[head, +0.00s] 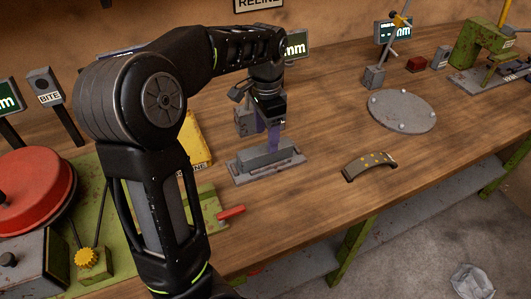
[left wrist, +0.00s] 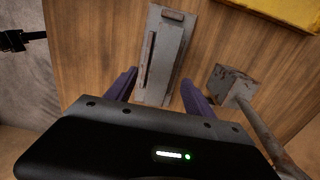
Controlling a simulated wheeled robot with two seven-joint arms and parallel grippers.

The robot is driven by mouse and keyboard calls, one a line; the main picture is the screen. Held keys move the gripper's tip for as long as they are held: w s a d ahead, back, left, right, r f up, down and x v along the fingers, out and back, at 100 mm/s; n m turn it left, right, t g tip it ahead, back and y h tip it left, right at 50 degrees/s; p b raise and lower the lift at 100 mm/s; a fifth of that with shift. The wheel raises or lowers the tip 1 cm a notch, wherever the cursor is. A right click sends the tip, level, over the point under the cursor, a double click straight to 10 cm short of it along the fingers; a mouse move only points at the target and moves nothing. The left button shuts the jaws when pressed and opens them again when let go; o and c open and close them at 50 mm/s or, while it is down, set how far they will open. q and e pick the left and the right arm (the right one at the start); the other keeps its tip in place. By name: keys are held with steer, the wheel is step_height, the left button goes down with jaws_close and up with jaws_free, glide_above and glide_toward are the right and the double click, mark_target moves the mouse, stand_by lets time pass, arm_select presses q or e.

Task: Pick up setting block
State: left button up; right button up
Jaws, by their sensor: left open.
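A grey metal block (head: 265,153), which looks like the setting block, sits on a flat grey base plate (head: 294,168) on the wooden bench. In the left wrist view the grey piece (left wrist: 163,60) has rusty edges and runs up between my fingers. My left gripper (head: 271,139) is above the block, pointing down, with purple fingers. In the left wrist view the left gripper (left wrist: 163,90) is open, with one finger on each side of the grey piece. I cannot tell whether the fingers touch it. My right gripper is not in view.
A curved shoe (head: 370,166) and a round grey plate (head: 402,110) lie to the right on the bench. A red drum (head: 32,200) and a red-handled green fixture (head: 208,212) stand left. A yellow item (head: 197,152) is behind my arm. Bench space right of the block is clear.

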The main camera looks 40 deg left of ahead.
mark_target(266, 148)
arm_select(q)
steer(key=shift+f, duration=0.35)
steer(key=shift+f, duration=0.1)
step_height(266, 148, down, 5)
steer(key=shift+a+f+p, duration=0.1)
steer(key=shift+p, duration=0.4)
steer(key=shift+c, duration=0.5)
jaws_close()
stand_by(1.0)
